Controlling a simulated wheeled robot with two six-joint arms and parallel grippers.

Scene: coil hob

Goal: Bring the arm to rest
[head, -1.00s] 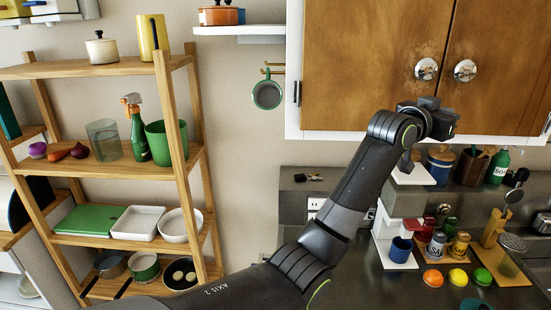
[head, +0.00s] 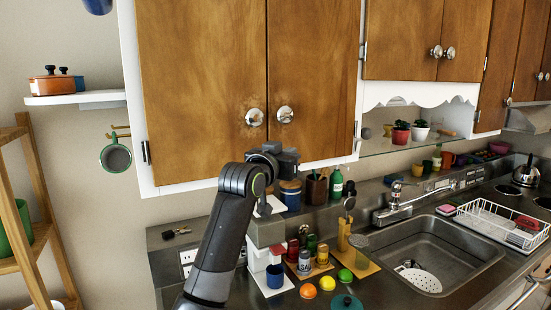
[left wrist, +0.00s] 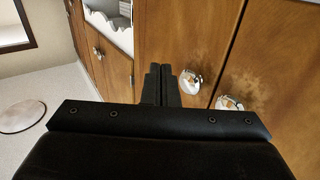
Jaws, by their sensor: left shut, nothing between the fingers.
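My left arm rises from the bottom of the head view and bends at its top. My left gripper (head: 288,158) is at the upper end, just in front of the lower edge of the wooden wall cabinet (head: 201,85). In the left wrist view the two fingers of the left gripper (left wrist: 160,75) are together and empty, with the cabinet doors and their knobs (left wrist: 191,82) beyond them. I cannot tell whether the gripper touches the cabinet. My right gripper is in neither view.
Below the arm the counter holds jars (head: 304,262), an orange fruit (head: 308,291), a blue cup (head: 275,277) and a green bottle (head: 336,183). A sink (head: 430,255) and dish rack (head: 500,225) are to the right. A wooden shelf (head: 30,215) stands at the left.

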